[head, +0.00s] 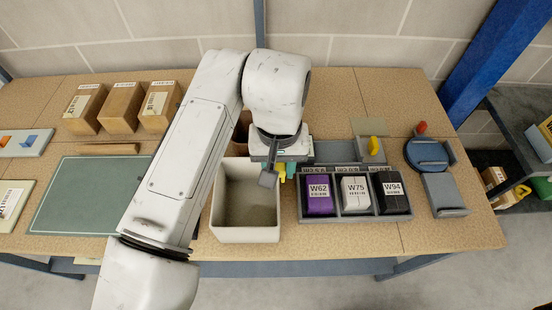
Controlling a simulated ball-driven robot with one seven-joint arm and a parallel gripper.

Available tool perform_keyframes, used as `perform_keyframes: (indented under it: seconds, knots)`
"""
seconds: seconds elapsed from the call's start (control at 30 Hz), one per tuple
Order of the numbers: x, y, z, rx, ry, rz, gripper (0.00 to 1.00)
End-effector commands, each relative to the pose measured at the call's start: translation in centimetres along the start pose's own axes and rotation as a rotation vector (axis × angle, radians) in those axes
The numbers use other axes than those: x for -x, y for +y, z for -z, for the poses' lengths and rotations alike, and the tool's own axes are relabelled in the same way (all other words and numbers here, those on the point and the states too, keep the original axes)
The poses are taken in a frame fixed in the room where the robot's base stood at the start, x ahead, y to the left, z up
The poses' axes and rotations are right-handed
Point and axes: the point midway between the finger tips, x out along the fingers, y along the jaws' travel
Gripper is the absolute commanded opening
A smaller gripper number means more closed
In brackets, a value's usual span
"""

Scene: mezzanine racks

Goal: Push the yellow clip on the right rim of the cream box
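The cream box (245,235) stands open near the front edge of the table, and its inside looks empty. A small yellow piece, seemingly the yellow clip (282,174), shows at the upper part of the box's right rim. My gripper (277,176) points down right at this spot, with a dark grey finger in front of the rim. A teal-green piece (291,169) shows just right of the yellow one. My gripper partly hides the clip, and I cannot tell whether they touch or whether the fingers are open.
A grey tray (355,217) with purple, white and black packs stands close right of the box. A grey holder with a yellow lever (374,146) and a blue round fixture (427,154) lie farther right. Cardboard boxes (121,107) and a green mat (85,195) are left.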

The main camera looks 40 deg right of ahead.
Motion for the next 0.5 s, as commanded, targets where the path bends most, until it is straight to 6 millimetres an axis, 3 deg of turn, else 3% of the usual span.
perform_keyframes:
  seconds: [0.5]
  knots:
    - [-4.5,0.0,0.0,0.001,0.0,0.001,0.07]
